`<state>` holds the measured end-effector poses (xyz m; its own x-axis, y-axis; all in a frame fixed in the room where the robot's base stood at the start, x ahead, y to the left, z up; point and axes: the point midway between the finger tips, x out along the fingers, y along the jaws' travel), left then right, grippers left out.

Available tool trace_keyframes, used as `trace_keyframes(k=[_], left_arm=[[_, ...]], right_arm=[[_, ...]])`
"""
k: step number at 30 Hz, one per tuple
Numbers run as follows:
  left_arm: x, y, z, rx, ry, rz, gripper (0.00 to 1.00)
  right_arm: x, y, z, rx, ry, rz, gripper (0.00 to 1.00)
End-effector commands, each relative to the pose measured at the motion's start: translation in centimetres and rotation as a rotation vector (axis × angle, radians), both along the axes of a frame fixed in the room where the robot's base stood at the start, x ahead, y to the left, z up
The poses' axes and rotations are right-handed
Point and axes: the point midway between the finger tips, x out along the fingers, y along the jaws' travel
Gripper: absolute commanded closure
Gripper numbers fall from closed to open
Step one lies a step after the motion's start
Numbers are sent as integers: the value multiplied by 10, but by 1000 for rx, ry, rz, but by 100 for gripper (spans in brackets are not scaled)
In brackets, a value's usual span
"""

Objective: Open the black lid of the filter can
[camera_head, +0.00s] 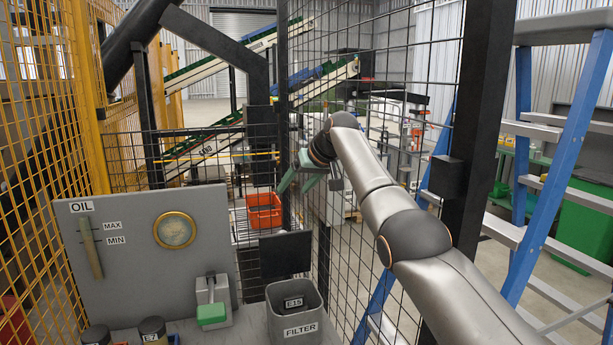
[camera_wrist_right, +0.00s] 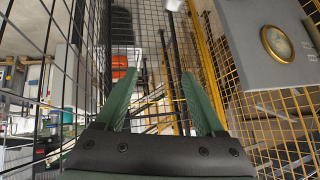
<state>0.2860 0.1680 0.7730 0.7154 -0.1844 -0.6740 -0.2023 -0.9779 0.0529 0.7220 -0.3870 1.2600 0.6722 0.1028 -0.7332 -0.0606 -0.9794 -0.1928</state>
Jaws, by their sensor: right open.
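The grey filter can (camera_head: 297,330), labelled FILTER, stands at the bottom centre of the head view. Its black lid (camera_head: 285,254) is raised upright at the back of the can, so the mouth is uncovered. A dark item marked E15 (camera_head: 293,302) shows inside. My right gripper (camera_head: 294,189) is above and behind the can, apart from the lid. In the right wrist view its green fingers (camera_wrist_right: 158,95) are spread with nothing between them. The can and lid do not clearly show in that view. My left gripper is not in view.
A grey panel (camera_head: 130,270) with an OIL gauge stands left of the can. Black wire mesh (camera_head: 345,240) rises behind and right of the can. An orange crate (camera_head: 264,211) lies beyond. A blue ladder (camera_head: 560,170) stands right.

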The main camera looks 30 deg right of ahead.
Motion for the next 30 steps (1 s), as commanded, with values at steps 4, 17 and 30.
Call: trace_keyframes(k=[4,17,30], left_arm=[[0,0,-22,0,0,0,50],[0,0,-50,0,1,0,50],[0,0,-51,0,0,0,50]], right_arm=[[-11,-3,7,-1,-6,-2,29],[-71,-11,76,0,-3,-1,29],[-81,-13,88,1,0,-2,29]])
